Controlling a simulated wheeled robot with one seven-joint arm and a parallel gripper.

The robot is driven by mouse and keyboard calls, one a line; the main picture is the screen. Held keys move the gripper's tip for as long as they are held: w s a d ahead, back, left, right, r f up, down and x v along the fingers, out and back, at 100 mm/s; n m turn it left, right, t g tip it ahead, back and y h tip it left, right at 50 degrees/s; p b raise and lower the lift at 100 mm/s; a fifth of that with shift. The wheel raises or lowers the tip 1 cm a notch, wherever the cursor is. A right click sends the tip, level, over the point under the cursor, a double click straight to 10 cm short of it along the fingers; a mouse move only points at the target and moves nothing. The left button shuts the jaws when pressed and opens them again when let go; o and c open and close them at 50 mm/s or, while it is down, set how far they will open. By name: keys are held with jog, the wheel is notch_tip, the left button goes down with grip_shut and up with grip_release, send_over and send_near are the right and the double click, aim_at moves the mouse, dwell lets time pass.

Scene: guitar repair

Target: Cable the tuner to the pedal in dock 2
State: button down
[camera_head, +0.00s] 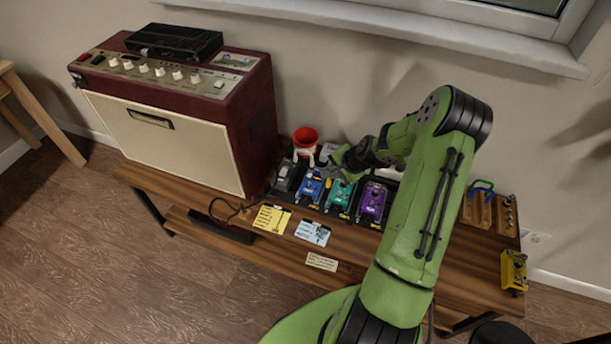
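A row of pedals stands on a dark board (335,212) on the wooden bench: a dark grey one (283,177), a blue one (312,186), a teal one (341,194) and a purple one (373,203). I cannot read which is the tuner or which spot is dock 2. A blue and green looped item (481,188), perhaps patch cables, sits in a wooden holder (478,212) at the right. My gripper (343,160) is above and behind the blue and teal pedals. Its fingers are too small and dark to tell their opening or any held thing.
A red amplifier (250,105) with a black box (175,42) on top stands left of the pedals. Yellow (271,218), blue (312,232) and cream (321,261) notes lie in front. A yellow pedal (514,272) is at the right end.

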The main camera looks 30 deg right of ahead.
jog(key=s+d+r+m+g+h+p, duration=0.1)
jog(key=s+d+m+h, duration=0.25)
jog(key=d+m, duration=0.45)
jog(key=s+d+r+m+g+h, duration=0.1)
jog(key=s+d+m+h, duration=0.3)
jog(key=d, duration=0.8)
notch_tip(320, 180, down, 7)
jog(key=b, duration=0.4)
jog(key=shift+a+r+m+y, duration=0.15)
jog(key=shift+a+m+y, duration=0.05)
jog(key=shift+m+y, duration=0.15)
jog(key=shift+f+b, duration=1.05)
jog(key=shift+b, duration=0.15)
jog(key=c, duration=1)
grip_release()
jog(key=shift+c, duration=0.2)
jog(key=shift+o, duration=0.5)
